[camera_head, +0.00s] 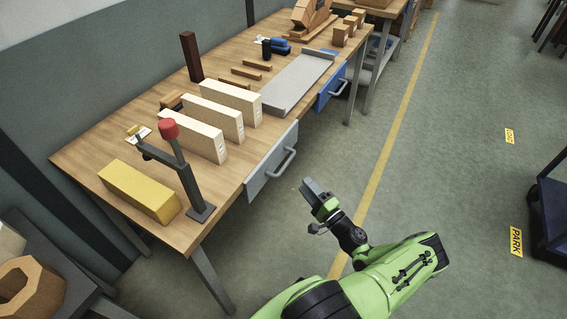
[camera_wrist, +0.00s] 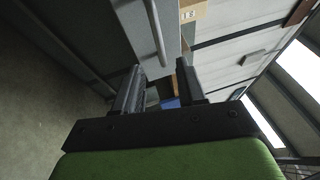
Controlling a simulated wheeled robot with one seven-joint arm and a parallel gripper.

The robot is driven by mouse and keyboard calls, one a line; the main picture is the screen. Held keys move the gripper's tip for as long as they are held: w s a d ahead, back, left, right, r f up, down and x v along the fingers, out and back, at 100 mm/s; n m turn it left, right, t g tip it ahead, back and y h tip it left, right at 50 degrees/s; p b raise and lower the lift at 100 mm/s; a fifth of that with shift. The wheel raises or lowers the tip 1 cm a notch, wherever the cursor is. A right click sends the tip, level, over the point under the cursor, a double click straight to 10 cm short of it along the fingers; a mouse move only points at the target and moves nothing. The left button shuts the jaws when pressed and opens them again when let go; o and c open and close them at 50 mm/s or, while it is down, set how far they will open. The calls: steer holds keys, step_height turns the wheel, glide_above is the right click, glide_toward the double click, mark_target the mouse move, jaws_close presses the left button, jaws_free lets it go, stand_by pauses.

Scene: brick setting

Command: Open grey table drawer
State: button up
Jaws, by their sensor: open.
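The grey drawer (camera_head: 262,177) is under the front edge of the wooden table (camera_head: 88,158), and its front looks flush with the table side. Its grey bar handle (camera_head: 283,164) runs along the front. In the head view my gripper (camera_head: 305,187) is a short way right of and below the handle, apart from it. In the wrist view my gripper (camera_wrist: 160,73) is open with nothing between its fingers.
A blue drawer (camera_head: 331,88) with its own handle is farther along the table. On top stand several cream blocks (camera_head: 230,100), a grey tray (camera_head: 300,82), a yellow block (camera_head: 138,190) and a red-knobbed lever (camera_head: 170,130).

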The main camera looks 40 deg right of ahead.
mark_target(286, 164)
steer(key=b+x, duration=0.1)
steer(key=x, duration=1)
steer(key=shift+w, duration=0.2)
steer(key=shift+c, duration=0.4)
steer(key=shift+f, duration=0.1)
jaws_close()
